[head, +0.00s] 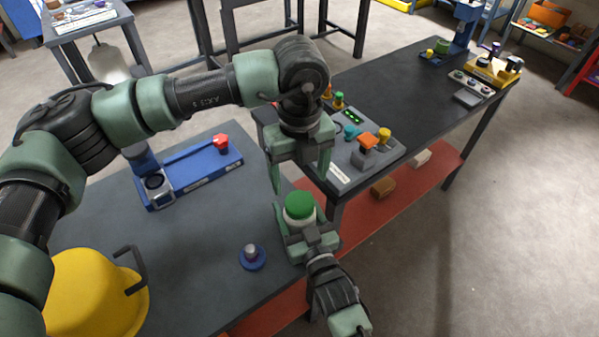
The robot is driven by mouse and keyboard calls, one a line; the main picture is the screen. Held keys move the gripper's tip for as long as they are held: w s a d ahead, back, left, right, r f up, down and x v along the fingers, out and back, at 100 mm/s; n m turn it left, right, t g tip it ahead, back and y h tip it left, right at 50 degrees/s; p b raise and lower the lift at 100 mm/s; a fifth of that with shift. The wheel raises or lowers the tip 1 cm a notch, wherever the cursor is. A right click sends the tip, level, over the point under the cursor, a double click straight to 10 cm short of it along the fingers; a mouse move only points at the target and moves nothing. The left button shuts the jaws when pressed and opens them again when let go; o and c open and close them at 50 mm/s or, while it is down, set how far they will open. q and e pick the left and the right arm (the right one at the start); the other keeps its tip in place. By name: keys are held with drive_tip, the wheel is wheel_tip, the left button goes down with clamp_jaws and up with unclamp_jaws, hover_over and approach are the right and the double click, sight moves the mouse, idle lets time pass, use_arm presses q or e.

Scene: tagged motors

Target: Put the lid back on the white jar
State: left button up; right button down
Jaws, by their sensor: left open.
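The white jar (300,219) stands upright near the right edge of the dark table, with a round green lid (299,203) on top of it. I cannot tell if the lid is fully seated. My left gripper (300,186) points down just above the lid, its two fingers spread wide with nothing between them. My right gripper (303,228) comes in from the bottom right with its fingers on both sides of the jar, holding it. The lower part of the jar is hidden by this gripper.
A blue disc with a grey knob (252,257) lies left of the jar. A blue fixture with a red knob (200,170) is further back, and a yellow dome (95,292) at lower left. A control panel (365,160) sits on the bench behind.

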sight(300, 202)
use_arm(q)
drive_tip(key=shift+n, duration=1.4)
drive_tip(key=shift+f, duration=3.95)
